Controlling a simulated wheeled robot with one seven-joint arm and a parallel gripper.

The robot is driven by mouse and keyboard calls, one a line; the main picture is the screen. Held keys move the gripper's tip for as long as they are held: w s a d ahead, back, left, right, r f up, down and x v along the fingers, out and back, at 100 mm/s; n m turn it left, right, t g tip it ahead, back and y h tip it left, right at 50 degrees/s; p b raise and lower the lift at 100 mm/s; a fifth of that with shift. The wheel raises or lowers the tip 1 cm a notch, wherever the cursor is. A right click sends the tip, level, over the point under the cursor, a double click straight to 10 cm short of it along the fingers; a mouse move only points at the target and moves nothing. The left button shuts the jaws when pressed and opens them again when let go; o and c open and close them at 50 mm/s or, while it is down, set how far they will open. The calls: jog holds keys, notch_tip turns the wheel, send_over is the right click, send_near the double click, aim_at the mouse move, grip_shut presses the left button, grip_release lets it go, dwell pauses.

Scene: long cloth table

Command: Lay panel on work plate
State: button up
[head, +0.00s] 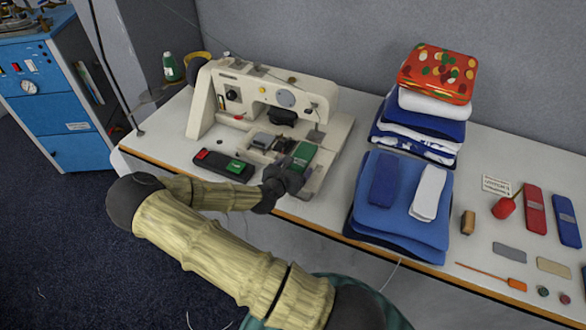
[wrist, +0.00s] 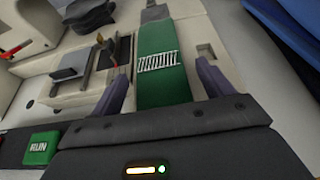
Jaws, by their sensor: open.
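A green panel (head: 301,155) with a white stitched patch appears to lie on the cream work plate (head: 321,172) at the right of the sewing machine (head: 270,92). In the wrist view the panel (wrist: 161,72) runs lengthwise between the two fingers, over the cream plate (wrist: 203,38). My gripper (head: 287,177) is at the panel's near end. In the wrist view my gripper (wrist: 152,58) is open, with one finger on each side of the panel and visible gaps. The panel's near end is hidden behind the gripper body.
A black control box (head: 224,166) with red and green buttons lies left of my gripper. Folded blue cloths (head: 402,222) and a taller cloth stack (head: 425,105) stand to the right. A red strip (head: 535,208) and a blue strip (head: 566,220) lie farther right among small tools.

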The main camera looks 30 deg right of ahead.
jog(key=shift+r, duration=0.1)
jog(key=v, duration=1.2)
dwell(0.4)
jog(key=s+a+f+m+g+y, duration=0.3)
jog(key=s+f+m+g+y, duration=0.4)
jog(key=m, duration=0.6)
jog(key=s+a+r+m+y, duration=0.1)
jog(key=s+r+m, duration=0.1)
jog(key=r+m, duration=0.4)
jog(key=s+a+r+m+t+y, duration=0.1)
jog(key=s+a+r+m+y, duration=0.1)
jog(key=r+m, duration=0.4)
notch_tip(320, 180, up, 5)
jog(key=shift+s+a+r+m+y, duration=0.15)
jog(key=shift+s+a+m+y, duration=0.15)
jog(key=shift+s, duration=0.15)
jog(key=shift+d, duration=0.1)
